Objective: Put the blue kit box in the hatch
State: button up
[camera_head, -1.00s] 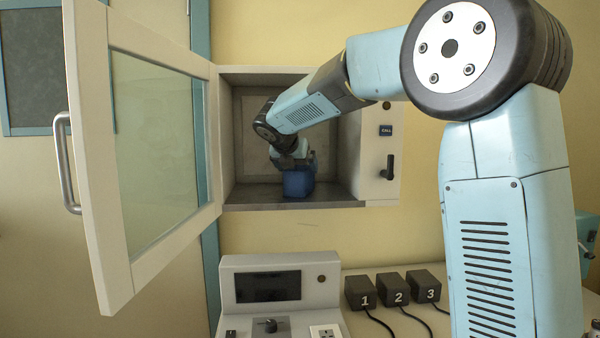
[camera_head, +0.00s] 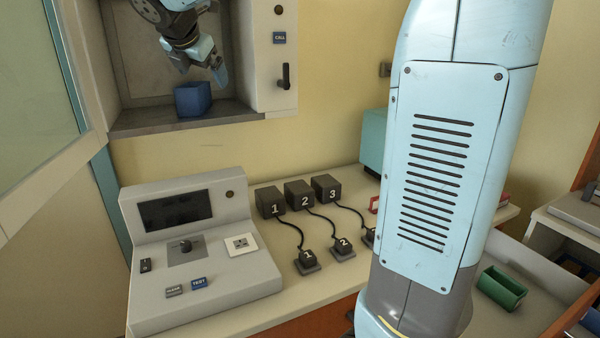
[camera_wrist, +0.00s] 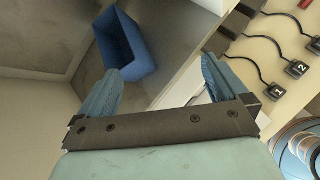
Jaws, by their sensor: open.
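The blue kit box (camera_head: 193,99) sits on the floor of the open hatch (camera_head: 150,122), near its right side. In the wrist view the blue box (camera_wrist: 127,48) shows an open top and lies beyond the fingertips. My gripper (camera_head: 203,72) is just above the box in the head view, tilted, with its fingers spread. In the wrist view my gripper (camera_wrist: 157,82) is open, with nothing between its fingers, apart from the box.
The hatch door stands open at the left. Below is a grey console (camera_head: 200,255) with a dark screen. Several numbered black blocks (camera_head: 299,194) with cables stand on the counter. A green bin (camera_head: 500,289) is at the lower right.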

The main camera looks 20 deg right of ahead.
jog(key=s+d+f+m+g+y, duration=0.1)
jog(key=s+d+f+m, duration=0.3)
jog(key=s+m, duration=0.5)
jog(key=s+d+f+m+g+y, duration=0.1)
jog(key=s+d+f+m, duration=0.3)
jog(key=s+f+m, duration=0.3)
jog(key=s+d+f+m+g+y, duration=0.1)
jog(key=s+d+f+m, duration=0.3)
jog(key=s+m, duration=0.6)
jog(key=s+f+y, duration=0.1)
jog(key=s, duration=0.4)
jog(key=shift+f+m, duration=0.3)
jog(key=shift+f, duration=0.1)
jog(key=shift+d, duration=0.1)
